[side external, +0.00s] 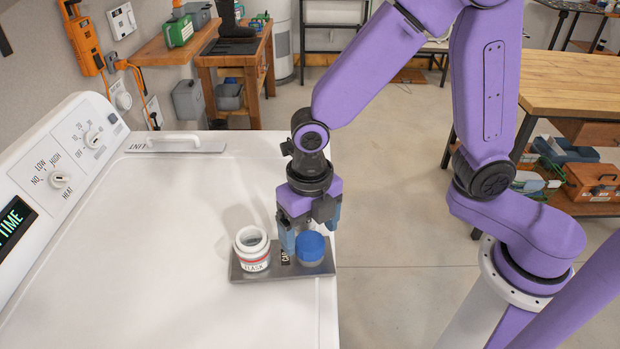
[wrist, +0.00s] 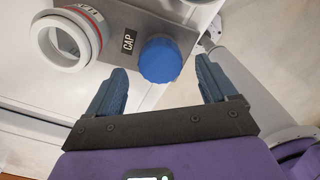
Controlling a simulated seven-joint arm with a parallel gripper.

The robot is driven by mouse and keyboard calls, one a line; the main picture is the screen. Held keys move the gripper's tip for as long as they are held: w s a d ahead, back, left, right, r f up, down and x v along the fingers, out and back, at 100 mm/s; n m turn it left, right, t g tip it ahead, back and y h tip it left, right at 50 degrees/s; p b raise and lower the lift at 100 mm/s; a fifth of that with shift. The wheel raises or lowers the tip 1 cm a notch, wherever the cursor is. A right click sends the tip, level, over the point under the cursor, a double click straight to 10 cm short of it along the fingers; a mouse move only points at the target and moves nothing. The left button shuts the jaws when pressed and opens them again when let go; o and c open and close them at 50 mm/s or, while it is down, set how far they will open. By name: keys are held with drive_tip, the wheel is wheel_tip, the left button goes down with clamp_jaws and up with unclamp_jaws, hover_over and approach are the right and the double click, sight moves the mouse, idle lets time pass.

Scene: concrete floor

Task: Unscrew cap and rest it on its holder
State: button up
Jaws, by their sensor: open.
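The white flask (side external: 253,250) stands upright and uncapped at the left end of a grey metal plate (side external: 262,275). Its open mouth also shows in the wrist view (wrist: 65,42). The blue cap (side external: 311,247) sits on the plate's right end, beside the "CAP" label; it also shows in the wrist view (wrist: 160,60). My gripper (side external: 307,235) is open, its blue fingers close to the cap. In the wrist view the two fingers (wrist: 160,80) are wide apart, nothing is between their pads, and the cap lies just beyond their tips.
The plate lies on a white dryer top (side external: 180,240) near its right edge. A control panel (side external: 60,165) with knobs rises at the left, and a lint handle (side external: 175,142) is at the back. The dryer top left of the flask is clear.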

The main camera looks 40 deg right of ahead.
sight(310, 241)
wheel_tip(310, 241, up, 15)
idle(0.4)
drive_tip(key=shift+r, duration=0.1)
idle(0.4)
drive_tip(key=s+d+f+m, duration=0.4)
drive_tip(key=s+d+m, duration=0.3)
drive_tip(key=m, duration=0.4)
drive_tip(key=s+d+f+m, duration=0.4)
drive_tip(key=s+d+m, duration=0.3)
drive_tip(key=d+m, duration=0.3)
drive_tip(key=shift+s+f+m, duration=0.2)
drive_tip(key=shift+s+m, duration=0.1)
drive_tip(key=shift+m, duration=0.1)
